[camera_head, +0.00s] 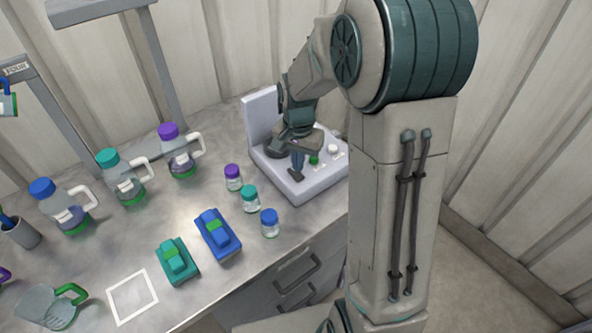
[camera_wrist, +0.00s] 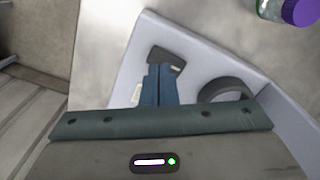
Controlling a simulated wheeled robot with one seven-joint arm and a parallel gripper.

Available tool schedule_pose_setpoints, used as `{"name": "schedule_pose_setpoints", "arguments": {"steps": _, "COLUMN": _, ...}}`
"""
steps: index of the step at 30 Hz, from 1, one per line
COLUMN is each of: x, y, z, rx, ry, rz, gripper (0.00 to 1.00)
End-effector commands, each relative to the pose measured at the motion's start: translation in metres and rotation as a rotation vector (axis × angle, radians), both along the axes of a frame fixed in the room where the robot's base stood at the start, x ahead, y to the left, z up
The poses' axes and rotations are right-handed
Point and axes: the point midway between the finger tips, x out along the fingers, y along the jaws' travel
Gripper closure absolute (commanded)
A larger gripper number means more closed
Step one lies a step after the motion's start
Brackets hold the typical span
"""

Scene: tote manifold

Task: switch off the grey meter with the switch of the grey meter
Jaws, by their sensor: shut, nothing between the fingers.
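The grey meter (camera_head: 290,188) is a pale grey box with an upright back panel, at the right end of the metal bench. In the wrist view its pale body (camera_wrist: 195,60) lies under my gripper. My gripper (camera_head: 297,170) points down over the meter's front left part, its blue fingers shut and empty. In the wrist view the gripper (camera_wrist: 160,70) has its fingertips at a small dark grey piece (camera_wrist: 165,57), which looks like the switch. The fingers partly hide it, and I cannot tell whether they touch it or how it is set. A dark round ring (camera_wrist: 222,90) lies beside them.
A green knob (camera_head: 314,160) and a white knob (camera_head: 333,149) are on the meter. Small jars with purple (camera_head: 233,172), teal (camera_head: 250,193) and blue (camera_head: 269,217) lids stand to its left. Blue (camera_head: 218,232) and teal (camera_head: 177,262) blocks lie nearer the bench's front edge.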

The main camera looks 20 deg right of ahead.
Motion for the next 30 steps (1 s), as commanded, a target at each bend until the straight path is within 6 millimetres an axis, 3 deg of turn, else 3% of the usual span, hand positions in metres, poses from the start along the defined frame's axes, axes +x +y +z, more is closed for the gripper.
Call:
{"name": "schedule_pose_setpoints", "arguments": {"steps": 15, "x": 0.000, "y": 0.000, "z": 0.045, "rx": -0.001, "ry": -0.001, "rz": 0.001, "gripper": 1.00}}
{"name": "schedule_pose_setpoints", "arguments": {"steps": 30, "x": 0.000, "y": 0.000, "z": 0.047, "rx": 0.000, "ry": 0.000, "rz": 0.000, "gripper": 1.00}}
